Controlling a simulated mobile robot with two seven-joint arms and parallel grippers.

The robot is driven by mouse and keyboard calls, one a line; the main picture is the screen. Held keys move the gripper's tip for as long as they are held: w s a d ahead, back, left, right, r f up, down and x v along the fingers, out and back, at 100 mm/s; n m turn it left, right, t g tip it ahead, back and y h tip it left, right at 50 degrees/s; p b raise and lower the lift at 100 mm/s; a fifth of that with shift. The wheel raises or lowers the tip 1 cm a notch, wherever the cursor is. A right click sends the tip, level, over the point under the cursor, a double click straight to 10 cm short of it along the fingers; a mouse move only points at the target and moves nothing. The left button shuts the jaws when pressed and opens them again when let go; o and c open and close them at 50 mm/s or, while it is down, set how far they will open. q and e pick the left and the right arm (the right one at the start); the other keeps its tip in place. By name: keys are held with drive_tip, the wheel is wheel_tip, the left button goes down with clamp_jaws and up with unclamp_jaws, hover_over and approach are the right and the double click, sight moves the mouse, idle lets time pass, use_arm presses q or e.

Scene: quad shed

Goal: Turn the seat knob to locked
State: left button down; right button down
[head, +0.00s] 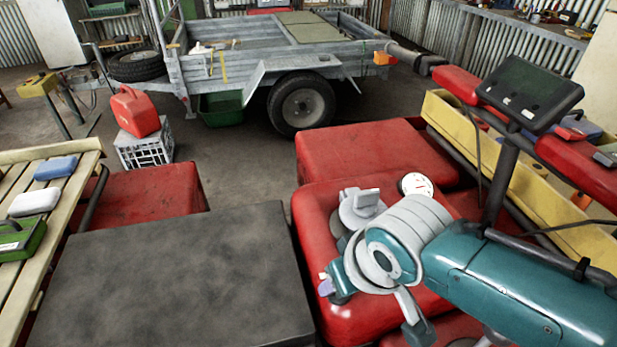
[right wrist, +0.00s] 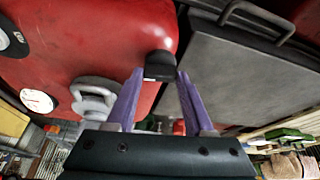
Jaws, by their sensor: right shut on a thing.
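The seat knob (right wrist: 160,65) is a small black block on the edge of the red bodywork, beside the dark grey seat panel (right wrist: 245,85). My right gripper (right wrist: 160,76) has its two purple fingers on either side of the knob, shut on it. In the head view my right gripper (head: 325,285) is at the left edge of the red bodywork (head: 320,205), near the dark seat panel (head: 180,280); the knob is hidden there. I cannot tell which way the knob is turned. My left gripper is not in view.
A grey cap with a raised grip (head: 357,207) and a round white gauge (head: 417,185) sit on the bodywork near my right arm. A display (head: 528,92) stands on a post at right. A slatted wooden rack (head: 60,190) is at left. Open floor lies behind, before a trailer (head: 270,60).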

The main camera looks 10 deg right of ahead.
drive_tip(key=shift+a+m+h, duration=0.15)
drive_tip(key=shift+m+h, duration=0.25)
drive_tip(key=shift+m, duration=0.6)
drive_tip(key=shift+c, duration=1.4)
unclamp_jaws()
drive_tip(key=shift+s+r+p, duration=0.1)
drive_tip(key=shift+r+p, duration=0.45)
drive_tip(key=shift+p, duration=0.05)
drive_tip(key=p+v, duration=0.4)
drive_tip(key=v, duration=0.5)
